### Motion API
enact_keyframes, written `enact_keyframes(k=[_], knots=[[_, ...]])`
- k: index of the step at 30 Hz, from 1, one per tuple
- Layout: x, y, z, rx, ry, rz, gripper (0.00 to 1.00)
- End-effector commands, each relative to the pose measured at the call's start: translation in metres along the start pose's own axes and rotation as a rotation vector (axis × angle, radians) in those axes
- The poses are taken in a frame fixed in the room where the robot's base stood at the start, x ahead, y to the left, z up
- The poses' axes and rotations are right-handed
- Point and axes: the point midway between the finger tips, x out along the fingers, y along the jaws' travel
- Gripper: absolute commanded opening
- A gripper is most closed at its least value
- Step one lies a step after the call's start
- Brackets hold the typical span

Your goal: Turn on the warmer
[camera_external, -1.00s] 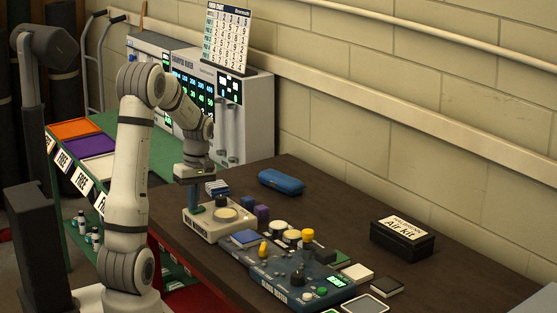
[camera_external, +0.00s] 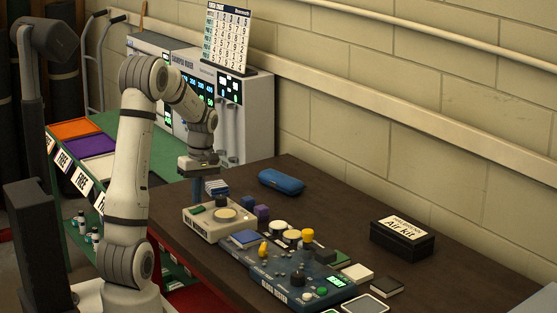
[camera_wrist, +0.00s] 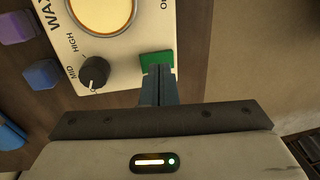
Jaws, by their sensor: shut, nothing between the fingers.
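The warmer is a cream box (camera_external: 205,231) on the near left part of the dark table, with a round pale-amber plate (camera_external: 226,214). Its top also shows in the wrist view (camera_wrist: 118,67), with part of a "WAX" label, a black knob (camera_wrist: 94,72) beside "MID" and "HIGH", and a green switch (camera_wrist: 156,59). In the outside view my gripper (camera_external: 197,203) points down just above the warmer's left corner. Contact cannot be told.
A blue glass-mixer-like panel (camera_external: 300,280) with knobs and buttons stands right of the warmer. Purple and blue blocks (camera_external: 262,212) sit beside it. A blue case (camera_external: 281,182) and a black Air kit box (camera_external: 402,240) lie farther back.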

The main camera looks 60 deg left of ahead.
Motion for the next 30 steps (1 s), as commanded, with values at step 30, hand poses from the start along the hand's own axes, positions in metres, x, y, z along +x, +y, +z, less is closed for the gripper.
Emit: enact_keyframes(k=[30], knots=[[-0.121, -0.030, 0.000, 0.000, 0.000, 0.000, 0.00]])
